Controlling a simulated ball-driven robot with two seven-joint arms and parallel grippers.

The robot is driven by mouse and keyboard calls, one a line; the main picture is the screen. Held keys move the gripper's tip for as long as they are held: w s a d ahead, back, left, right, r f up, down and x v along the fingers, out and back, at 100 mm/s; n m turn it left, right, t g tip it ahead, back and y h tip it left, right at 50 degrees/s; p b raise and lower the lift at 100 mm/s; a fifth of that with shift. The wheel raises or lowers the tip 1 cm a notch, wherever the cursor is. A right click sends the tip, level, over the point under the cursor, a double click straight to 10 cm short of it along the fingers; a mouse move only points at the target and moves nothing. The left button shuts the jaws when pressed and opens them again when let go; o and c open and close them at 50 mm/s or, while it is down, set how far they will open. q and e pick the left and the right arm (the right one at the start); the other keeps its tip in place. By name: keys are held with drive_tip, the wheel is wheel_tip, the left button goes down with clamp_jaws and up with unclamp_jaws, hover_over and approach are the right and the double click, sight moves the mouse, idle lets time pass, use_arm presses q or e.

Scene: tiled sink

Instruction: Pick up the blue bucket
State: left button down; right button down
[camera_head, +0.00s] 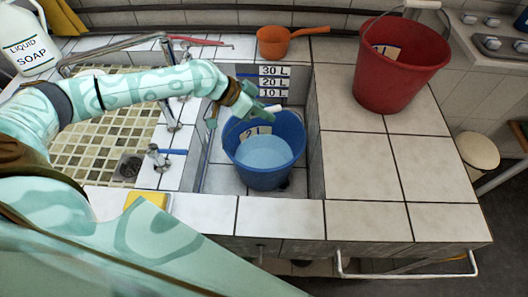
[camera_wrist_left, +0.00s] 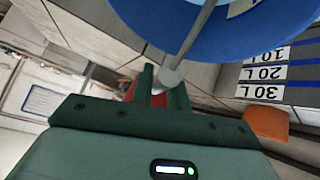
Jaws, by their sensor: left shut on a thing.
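The blue bucket (camera_head: 287,172) stands upright in the sunken tiled basin and holds light blue water. Its label reads "2 L". My left gripper (camera_head: 258,104) is at the back left rim of the bucket, with the arm reaching over the left sink. In the left wrist view, the gripper's two fingers (camera_wrist_left: 164,84) are shut on the bucket's grey handle (camera_wrist_left: 196,40), and the blue bucket wall (camera_wrist_left: 240,38) is close by. I cannot tell whether the bucket touches the basin floor. My right gripper is not in view.
A red bucket (camera_head: 390,80) stands on the tiled counter to the right. An orange ladle (camera_head: 278,41) lies behind the basin. A tap with a blue lever (camera_head: 160,157) and a yellow sponge (camera_head: 148,199) are to the left. The front right counter is clear.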

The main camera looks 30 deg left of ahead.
use_arm(q)
drive_tip(key=shift+w+r, duration=0.15)
drive_tip(key=shift+r, duration=0.05)
drive_tip(key=shift+r, duration=0.15)
